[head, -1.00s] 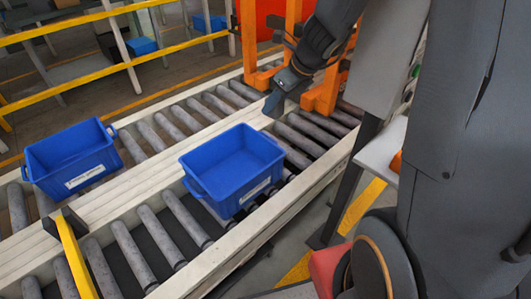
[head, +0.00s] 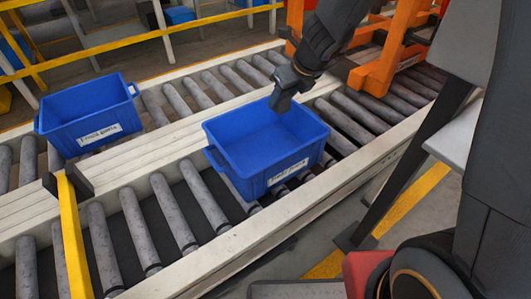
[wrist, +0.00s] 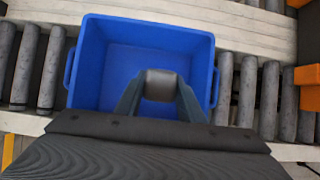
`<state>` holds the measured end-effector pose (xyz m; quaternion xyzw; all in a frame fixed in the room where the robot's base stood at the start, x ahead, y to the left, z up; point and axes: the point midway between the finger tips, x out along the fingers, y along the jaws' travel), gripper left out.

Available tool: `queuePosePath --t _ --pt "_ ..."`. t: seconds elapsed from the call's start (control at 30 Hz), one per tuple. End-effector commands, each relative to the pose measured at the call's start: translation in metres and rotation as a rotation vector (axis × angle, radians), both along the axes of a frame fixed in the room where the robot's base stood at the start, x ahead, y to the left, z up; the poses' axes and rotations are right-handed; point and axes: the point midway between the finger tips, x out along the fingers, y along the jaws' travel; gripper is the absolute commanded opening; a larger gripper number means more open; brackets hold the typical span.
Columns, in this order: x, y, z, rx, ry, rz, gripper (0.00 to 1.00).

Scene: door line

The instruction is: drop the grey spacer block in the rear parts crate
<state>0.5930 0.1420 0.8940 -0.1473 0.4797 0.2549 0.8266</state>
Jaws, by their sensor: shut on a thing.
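My gripper (head: 282,104) is shut on the grey spacer block (wrist: 160,84), which shows between the fingers in the wrist view. In the head view the gripper hangs above the back right part of the nearer blue crate (head: 268,150), and the block cannot be told apart from the fingers. In the wrist view this crate (wrist: 92,60) lies under the gripper, with its visible floor empty. A second blue crate (head: 90,112) stands to the left on the far roller line. Both crates have white labels whose print I cannot read surely.
A pale rail (head: 150,165) runs between the two roller lines. An orange frame (head: 390,58) stands right of the gripper. A yellow bar (head: 72,235) crosses the near rollers at left. Yellow railings (head: 120,42) run behind.

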Motion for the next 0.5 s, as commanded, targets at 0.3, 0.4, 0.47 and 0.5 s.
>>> queuePosePath --t 0.3,0.4,0.47,0.5 --pt "0.004 0.027 -0.030 0.000 -0.001 -0.004 0.11" --pt "0.004 0.028 -0.032 0.000 -0.002 -0.004 0.11" --pt "0.004 0.028 -0.034 0.000 -0.001 -0.004 0.11" --pt "0.004 0.028 -0.036 0.000 -0.001 -0.004 0.11"
